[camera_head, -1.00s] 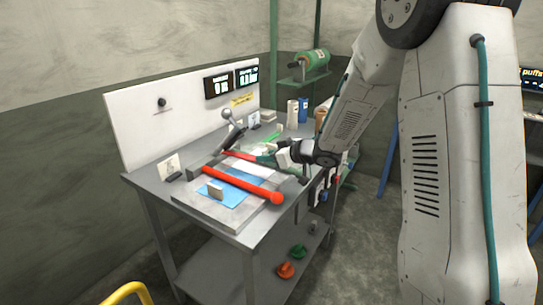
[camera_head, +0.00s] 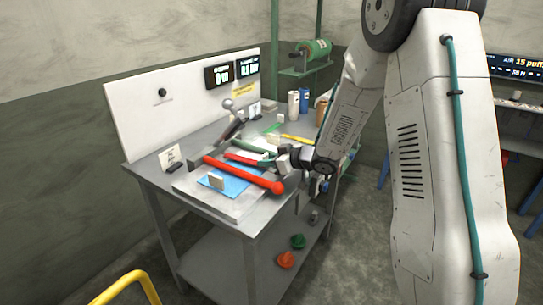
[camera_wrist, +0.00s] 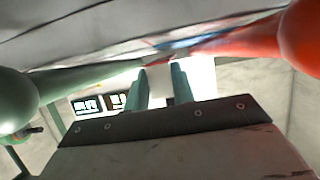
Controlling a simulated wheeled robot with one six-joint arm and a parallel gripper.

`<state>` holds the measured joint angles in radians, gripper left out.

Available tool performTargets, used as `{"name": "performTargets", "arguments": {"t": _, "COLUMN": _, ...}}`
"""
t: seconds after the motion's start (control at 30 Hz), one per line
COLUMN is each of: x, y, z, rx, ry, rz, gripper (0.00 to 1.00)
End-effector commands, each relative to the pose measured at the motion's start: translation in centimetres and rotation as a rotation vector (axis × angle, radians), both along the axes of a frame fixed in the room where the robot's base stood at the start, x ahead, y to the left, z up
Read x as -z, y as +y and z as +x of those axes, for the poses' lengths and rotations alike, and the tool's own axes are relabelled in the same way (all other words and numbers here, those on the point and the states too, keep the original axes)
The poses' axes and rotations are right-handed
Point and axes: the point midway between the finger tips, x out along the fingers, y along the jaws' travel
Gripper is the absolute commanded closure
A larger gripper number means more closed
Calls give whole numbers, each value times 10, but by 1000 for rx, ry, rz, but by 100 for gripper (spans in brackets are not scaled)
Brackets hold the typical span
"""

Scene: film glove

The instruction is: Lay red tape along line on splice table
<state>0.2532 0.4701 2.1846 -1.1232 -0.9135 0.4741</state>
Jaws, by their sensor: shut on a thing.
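The splice table (camera_head: 152,178) stands ahead, with a flat grey splice bed (camera_head: 193,191) on top. A blue sheet (camera_head: 234,188) lies on the bed. My gripper (camera_head: 273,161) is low over the right side of the bed. A narrow red strip (camera_head: 243,158), seemingly the tape, runs left from its fingers. In the wrist view, the fingers (camera_wrist: 158,85) are close together with red at their tips, apparently shut on the strip. The strip's contact with the bed and the line are too small to tell.
A red bar with a round knob (camera_head: 277,188) crosses the bed in front of my gripper; a green bar (camera_head: 252,147) lies behind. A yellow tool (camera_head: 295,138), cups (camera_head: 304,100) and a small stand-up card (camera_head: 170,157) are on the table. Green and red items sit on the lower shelf (camera_head: 221,275).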

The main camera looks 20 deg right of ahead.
Motion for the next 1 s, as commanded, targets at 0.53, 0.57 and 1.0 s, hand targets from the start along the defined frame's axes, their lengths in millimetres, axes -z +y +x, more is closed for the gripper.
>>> {"name": "performTargets", "arguments": {"t": 0.53, "x": 2, "y": 0, "z": 0, "rx": 1, "ry": 0, "rz": 0, "gripper": 100}}
{"name": "performTargets", "arguments": {"t": 0.57, "x": 3, "y": -1, "z": 0, "rx": 1, "ry": 0, "rz": 0, "gripper": 100}}
{"name": "performTargets", "arguments": {"t": 1.0, "x": 10, "y": -1, "z": 0, "rx": 1, "ry": 0, "rz": 0, "gripper": 62}}
